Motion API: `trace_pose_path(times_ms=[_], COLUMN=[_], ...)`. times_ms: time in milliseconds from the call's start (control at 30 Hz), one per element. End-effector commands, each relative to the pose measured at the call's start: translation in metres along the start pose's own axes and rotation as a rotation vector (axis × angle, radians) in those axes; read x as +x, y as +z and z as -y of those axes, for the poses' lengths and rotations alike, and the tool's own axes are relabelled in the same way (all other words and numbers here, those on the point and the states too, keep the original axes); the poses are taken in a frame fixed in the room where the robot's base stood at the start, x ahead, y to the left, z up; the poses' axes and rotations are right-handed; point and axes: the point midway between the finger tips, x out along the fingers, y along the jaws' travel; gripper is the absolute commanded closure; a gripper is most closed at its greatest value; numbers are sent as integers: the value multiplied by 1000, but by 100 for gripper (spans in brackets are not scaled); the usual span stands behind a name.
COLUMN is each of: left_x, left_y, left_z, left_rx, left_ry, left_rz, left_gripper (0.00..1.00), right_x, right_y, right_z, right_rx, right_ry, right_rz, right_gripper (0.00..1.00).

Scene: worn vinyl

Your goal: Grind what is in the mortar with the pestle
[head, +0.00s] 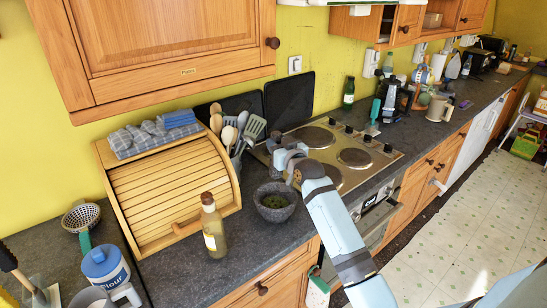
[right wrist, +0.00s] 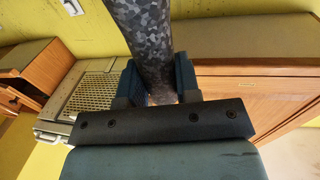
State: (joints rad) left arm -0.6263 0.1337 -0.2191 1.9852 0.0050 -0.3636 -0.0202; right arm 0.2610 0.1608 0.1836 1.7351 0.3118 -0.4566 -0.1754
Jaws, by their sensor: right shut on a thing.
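The mortar (head: 264,213) is a dark grey stone bowl on the worktop, left of the hob, with green stuff (head: 272,201) inside. My right gripper (head: 277,158) is above and just behind the mortar, over the hob's left edge. In the right wrist view, my right gripper (right wrist: 158,88) is shut on the pestle (right wrist: 142,38), a speckled grey stone rod between the two fingers. The pestle is hard to make out in the head view, and its lower end is not clear there. My left gripper is not in view.
An oil bottle (head: 214,228) stands left of the mortar, in front of the wooden bread bin (head: 170,205). A utensil pot (head: 237,160) is behind the mortar. The hob (head: 335,150) lies to the right. The worktop in front of the mortar is clear.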

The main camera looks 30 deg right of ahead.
Motion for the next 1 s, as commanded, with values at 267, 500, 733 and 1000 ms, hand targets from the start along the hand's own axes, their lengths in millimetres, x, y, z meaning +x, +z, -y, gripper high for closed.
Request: trace_pose_path(times_ms=[267, 500, 733, 1000], left_x=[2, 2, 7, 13], left_y=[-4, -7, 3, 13], left_z=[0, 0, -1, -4], left_rx=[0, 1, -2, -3], left_ry=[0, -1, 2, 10], left_rz=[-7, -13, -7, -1], left_gripper=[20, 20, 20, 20], right_x=[0, -1, -1, -1], right_y=[-1, 8, 29, 52], right_z=[0, 1, 1, 0], right_rx=[0, 1, 0, -1], right_ry=[0, -1, -1, 0], right_rz=[-2, -1, 0, -1], right_gripper=[100, 100, 100, 100])
